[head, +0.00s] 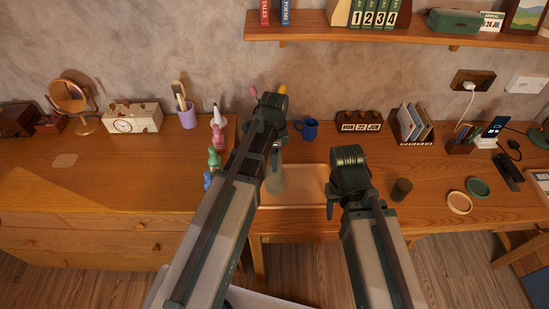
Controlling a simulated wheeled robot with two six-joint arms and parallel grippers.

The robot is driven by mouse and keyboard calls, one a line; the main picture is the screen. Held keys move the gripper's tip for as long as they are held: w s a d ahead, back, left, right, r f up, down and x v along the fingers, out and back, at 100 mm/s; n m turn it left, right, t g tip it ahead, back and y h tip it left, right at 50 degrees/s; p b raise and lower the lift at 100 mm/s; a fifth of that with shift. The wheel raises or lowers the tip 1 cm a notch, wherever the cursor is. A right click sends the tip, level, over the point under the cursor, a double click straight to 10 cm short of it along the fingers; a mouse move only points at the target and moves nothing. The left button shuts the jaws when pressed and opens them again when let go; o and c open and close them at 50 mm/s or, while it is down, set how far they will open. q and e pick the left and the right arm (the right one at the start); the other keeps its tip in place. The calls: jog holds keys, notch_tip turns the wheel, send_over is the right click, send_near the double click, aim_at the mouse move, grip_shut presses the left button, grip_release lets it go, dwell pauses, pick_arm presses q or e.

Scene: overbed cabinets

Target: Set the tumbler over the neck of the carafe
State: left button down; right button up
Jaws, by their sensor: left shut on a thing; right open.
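A pale greenish glass carafe (275,183) shows beside my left forearm, at the left end of the wooden tray (305,178). Its upper part is hidden behind my arm. My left gripper (272,112) reaches out above it; it is shut, apparently on the carafe, but the fingers and the grip are hidden. A small dark cylinder, which looks like the tumbler (401,189), stands on the desk right of the tray. My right gripper (335,203) is open and empty, left of the tumbler and apart from it, near the tray's right edge.
Small coloured bottles (215,158) stand close left of my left arm. A blue mug (308,129), a date block (360,121) and a card holder (411,122) line the back. A shelf (400,34) overhangs the desk.

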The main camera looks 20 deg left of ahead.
pick_arm(q)
jog(key=shift+f, duration=0.1)
grip_release()
notch_tip(320, 180, up, 14)
jog(key=p, duration=1.3)
jog(key=shift+p, duration=0.4)
jog(key=shift+f, duration=0.1)
